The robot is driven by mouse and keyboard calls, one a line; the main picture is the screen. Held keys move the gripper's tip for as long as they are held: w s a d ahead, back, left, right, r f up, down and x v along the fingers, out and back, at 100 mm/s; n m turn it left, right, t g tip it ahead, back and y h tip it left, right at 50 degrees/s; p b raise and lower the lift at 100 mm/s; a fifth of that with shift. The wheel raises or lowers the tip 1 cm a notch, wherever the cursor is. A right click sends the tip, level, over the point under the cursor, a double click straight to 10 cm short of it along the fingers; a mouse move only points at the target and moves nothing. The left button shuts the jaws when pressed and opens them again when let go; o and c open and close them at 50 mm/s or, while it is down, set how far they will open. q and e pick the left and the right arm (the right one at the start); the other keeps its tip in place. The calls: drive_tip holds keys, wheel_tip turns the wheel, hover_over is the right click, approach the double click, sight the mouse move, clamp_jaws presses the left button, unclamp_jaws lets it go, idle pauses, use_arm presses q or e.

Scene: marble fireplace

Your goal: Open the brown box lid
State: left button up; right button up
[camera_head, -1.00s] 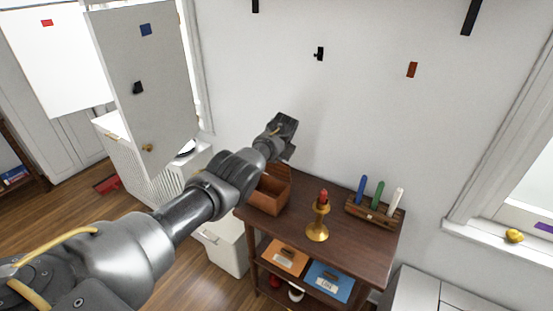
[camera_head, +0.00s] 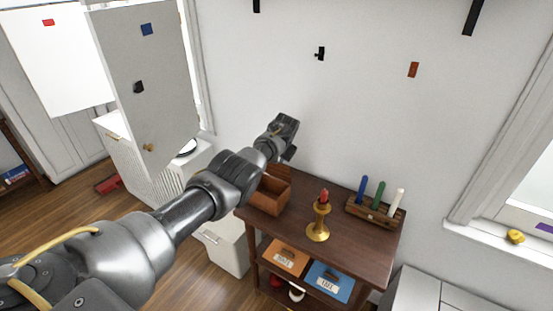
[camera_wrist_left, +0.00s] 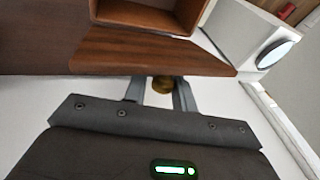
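The brown box (camera_head: 268,200) stands on the left end of the dark wooden table. Its inside shows, and its lid (camera_head: 281,176) is raised at the back, partly hidden by my arm. In the left wrist view the lid (camera_wrist_left: 150,52) spans the picture below the open box (camera_wrist_left: 150,17). In the head view the left gripper (camera_head: 286,133) is above and behind the box. My right gripper is not in view.
A brass candlestick (camera_head: 318,222) with a red candle stands right of the box on the table (camera_head: 345,240). A wooden holder (camera_head: 375,212) with blue, green and white candles is farther right. The wall (camera_head: 350,120) is close behind. A white bin (camera_head: 225,247) stands left of the table.

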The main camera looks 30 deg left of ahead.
use_arm(q)
drive_tip(key=shift+o, duration=1.1)
drive_tip(key=shift+w+f, duration=0.1)
drive_tip(key=shift+w, duration=0.05)
drive_tip(key=shift+r+p, duration=0.3)
drive_tip(key=shift+r, duration=0.25)
drive_tip(key=shift+p+v, duration=0.55)
drive_tip(key=shift+v, duration=0.4)
drive_tip(key=b+v, duration=0.1)
drive_tip(key=v, duration=0.7)
drive_tip(key=shift+d, duration=0.15)
drive_tip(key=shift+f, duration=0.1)
